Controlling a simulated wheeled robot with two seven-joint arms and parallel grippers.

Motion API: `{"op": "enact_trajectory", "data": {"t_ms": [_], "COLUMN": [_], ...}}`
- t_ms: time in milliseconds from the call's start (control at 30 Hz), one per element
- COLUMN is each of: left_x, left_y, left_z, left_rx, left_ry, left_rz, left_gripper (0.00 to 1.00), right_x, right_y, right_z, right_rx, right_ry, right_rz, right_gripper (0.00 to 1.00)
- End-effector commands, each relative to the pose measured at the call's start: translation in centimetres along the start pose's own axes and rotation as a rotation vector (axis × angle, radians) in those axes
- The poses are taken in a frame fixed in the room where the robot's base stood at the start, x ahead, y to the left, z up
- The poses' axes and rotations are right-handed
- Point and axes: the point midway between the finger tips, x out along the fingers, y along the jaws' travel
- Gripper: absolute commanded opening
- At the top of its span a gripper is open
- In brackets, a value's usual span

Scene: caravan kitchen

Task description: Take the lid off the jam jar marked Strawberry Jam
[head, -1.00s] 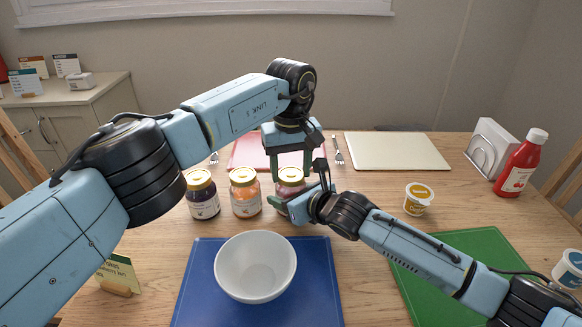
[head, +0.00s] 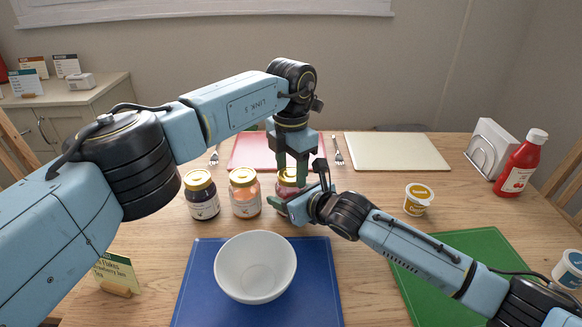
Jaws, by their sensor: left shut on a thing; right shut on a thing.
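Three glass jars with yellow lids stand in a row on the wooden table. The left one (head: 203,204) is dark, the middle one (head: 245,200) is orange, and the right one (head: 282,193) is reddish and partly hidden by my grippers. My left gripper (head: 291,178) points down from above and is shut on the reddish jar's lid (head: 285,176). My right gripper (head: 283,206) comes in from the right, low, and is shut on that jar's body. The lid looks seated on the jar. The jar's label is hidden.
A white bowl (head: 255,267) sits on a blue board (head: 196,292) in front of the jars. A small yellow tub (head: 417,199) and a green board (head: 478,243) lie to the right. A card (head: 118,272) stands at lower left. A red bottle (head: 520,164) stands at far right.

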Motion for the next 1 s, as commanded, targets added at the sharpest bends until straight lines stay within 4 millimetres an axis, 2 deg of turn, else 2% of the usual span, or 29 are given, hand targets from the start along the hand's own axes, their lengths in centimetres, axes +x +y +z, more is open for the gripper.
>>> {"op": "enact_trajectory", "data": {"t_ms": [1000], "left_x": [-0.17], "left_y": [-0.01], "left_z": [0.04], "left_rx": [-1.991], "left_ry": [-0.001], "left_rz": [0.001], "left_gripper": [0.26], "right_x": [0.0], "right_y": [-0.06], "right_z": [0.0], "right_rx": [0.0], "right_ry": [0.0], "right_rz": [-0.001], "right_gripper": [0.0]}}
